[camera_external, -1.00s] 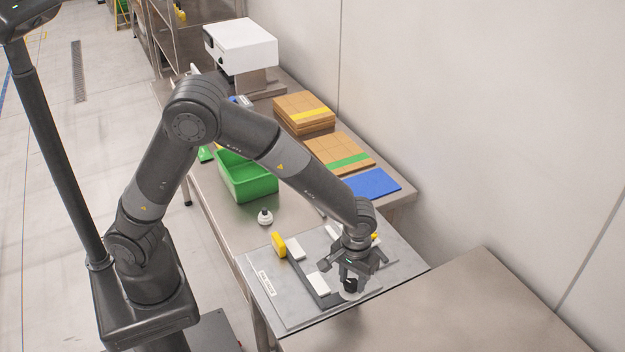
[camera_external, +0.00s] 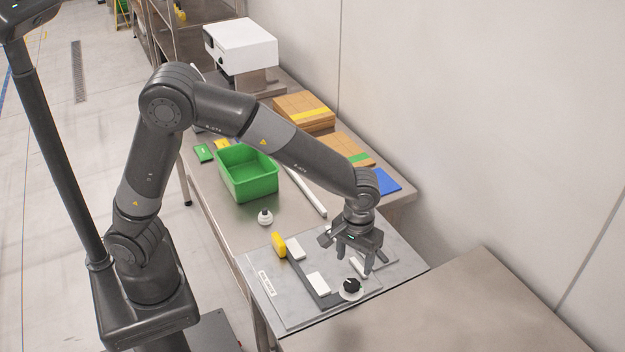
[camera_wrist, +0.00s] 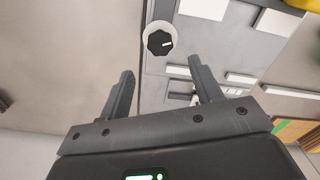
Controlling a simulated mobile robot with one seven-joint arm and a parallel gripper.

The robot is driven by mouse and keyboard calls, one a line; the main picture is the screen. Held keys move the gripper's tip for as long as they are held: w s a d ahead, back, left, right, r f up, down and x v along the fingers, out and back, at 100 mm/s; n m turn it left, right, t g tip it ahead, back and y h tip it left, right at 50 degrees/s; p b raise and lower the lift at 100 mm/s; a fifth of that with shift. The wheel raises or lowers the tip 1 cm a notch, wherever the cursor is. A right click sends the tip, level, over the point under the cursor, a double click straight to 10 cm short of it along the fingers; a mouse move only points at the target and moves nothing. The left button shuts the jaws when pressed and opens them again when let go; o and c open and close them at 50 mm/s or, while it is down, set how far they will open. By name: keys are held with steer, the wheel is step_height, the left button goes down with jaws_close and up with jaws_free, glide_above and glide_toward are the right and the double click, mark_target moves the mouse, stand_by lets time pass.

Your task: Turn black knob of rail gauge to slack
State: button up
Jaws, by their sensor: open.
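The black knob (camera_external: 350,285) sits on a round white dial at the front right of the grey gauge plate (camera_external: 285,313). In the wrist view the black knob (camera_wrist: 160,43) shows a white pointer mark aimed to the right; no readable label shows beside it. My gripper (camera_external: 355,262) is above the plate, behind the knob and apart from it. In the wrist view my gripper (camera_wrist: 160,80) has its two fingers spread with nothing between them, and the knob lies beyond the fingertips.
White blocks (camera_external: 317,283) and a yellow piece (camera_external: 279,245) stand on the plate. A green bin (camera_external: 247,184), a small white round piece with a black top (camera_external: 265,217) and cardboard boxes (camera_external: 303,110) are on the bench behind. A bare metal table (camera_external: 450,310) is at the right.

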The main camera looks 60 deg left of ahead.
steer(key=shift+r, duration=1.5)
steer(key=s+a+r+m+t+h, duration=0.1)
steer(key=s+a+r, duration=0.35)
steer(key=a, duration=0.35)
steer(key=s+a+r+m+t, duration=0.1)
steer(key=s+a+r, duration=0.2)
steer(key=a+r, duration=0.4)
steer(key=s+a+r+m+t+y, duration=0.1)
steer(key=s+a+m+t, duration=0.1)
steer(key=s+a, duration=0.9)
steer(key=shift+s+a+m+t, duration=0.3)
steer(key=shift+s+t, duration=0.5)
steer(key=shift+s, duration=0.45)
steer(key=shift+r, duration=0.1)
steer(key=shift+c, duration=0.5)
